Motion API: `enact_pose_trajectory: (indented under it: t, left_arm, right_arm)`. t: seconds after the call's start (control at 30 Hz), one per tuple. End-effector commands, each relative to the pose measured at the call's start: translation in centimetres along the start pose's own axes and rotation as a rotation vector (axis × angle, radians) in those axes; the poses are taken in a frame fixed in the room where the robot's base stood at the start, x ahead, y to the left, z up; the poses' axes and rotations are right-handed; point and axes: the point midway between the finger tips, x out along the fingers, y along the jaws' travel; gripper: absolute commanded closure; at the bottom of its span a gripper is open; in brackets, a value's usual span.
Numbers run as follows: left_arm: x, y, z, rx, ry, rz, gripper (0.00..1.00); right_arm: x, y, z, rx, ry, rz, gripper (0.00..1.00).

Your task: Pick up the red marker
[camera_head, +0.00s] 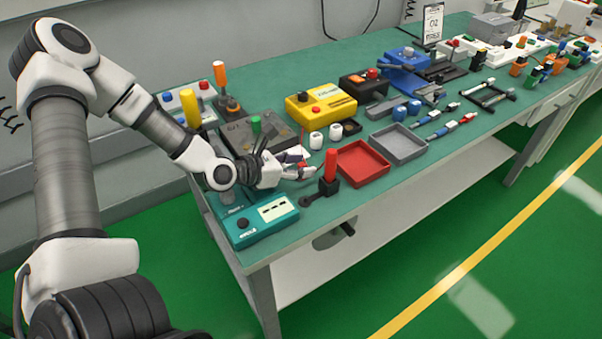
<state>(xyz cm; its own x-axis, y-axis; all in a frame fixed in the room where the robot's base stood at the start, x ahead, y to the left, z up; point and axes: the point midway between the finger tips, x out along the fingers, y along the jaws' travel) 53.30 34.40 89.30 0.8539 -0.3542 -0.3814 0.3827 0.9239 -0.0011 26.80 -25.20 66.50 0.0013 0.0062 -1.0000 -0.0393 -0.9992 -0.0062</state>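A red upright cylinder (330,165), which looks like the red marker, stands in a small black holder (327,187) near the front edge of the green table. My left gripper (303,164) is just left of it, pointing right toward it. Its fingers look spread apart with nothing between them. A small gap seems to separate the fingertips from the red cylinder. My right gripper does not show.
A red tray (362,176) lies right of the holder, with a grey tray (398,157) beyond it. A teal box (257,219) sits below my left gripper. White cylinders (316,140) and a yellow box (320,107) stand behind. The table's front edge is close.

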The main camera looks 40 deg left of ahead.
Motion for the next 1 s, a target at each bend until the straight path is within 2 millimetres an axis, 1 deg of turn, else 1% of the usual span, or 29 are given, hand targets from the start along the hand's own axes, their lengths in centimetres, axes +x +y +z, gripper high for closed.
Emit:
enact_pose_trajectory:
  t: [0.03,0.07,0.1,0.13,0.53,0.67,0.73,0.87,0.9,1.0]
  left_arm:
    - [0.0,0.0,0.0,0.000,0.000,0.000,0.72]
    - [0.0,0.0,0.0,0.000,0.000,0.000,0.82]
    - [0.0,0.0,0.0,0.000,0.000,0.000,0.97]
    - [0.0,0.0,0.0,0.000,0.000,0.000,1.00]
    - [-0.1,0.0,0.1,0.000,0.000,0.001,1.00]
    - [-0.4,0.1,1.0,-0.001,-0.002,0.001,1.00]
    - [-0.7,0.1,1.8,-0.002,-0.004,0.002,1.00]
    - [-1.6,0.0,3.9,-0.004,-0.006,0.000,1.00]
    - [-2.4,-0.5,3.5,-0.010,-0.002,0.000,1.00]
    - [-4.2,-1.8,3.2,-0.013,-0.003,-0.002,1.00]
  right_arm:
    - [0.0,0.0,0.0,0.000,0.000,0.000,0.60]
    - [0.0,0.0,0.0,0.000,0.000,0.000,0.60]
    - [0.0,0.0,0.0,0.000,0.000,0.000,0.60]
    - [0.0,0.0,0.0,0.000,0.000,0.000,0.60]
    - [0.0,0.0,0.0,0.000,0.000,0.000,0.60]
    - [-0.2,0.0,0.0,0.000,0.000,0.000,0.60]
    - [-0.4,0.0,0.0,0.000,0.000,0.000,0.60]
    - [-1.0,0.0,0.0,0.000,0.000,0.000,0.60]
    - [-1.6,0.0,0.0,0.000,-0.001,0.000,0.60]
    - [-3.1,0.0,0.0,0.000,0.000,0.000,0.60]
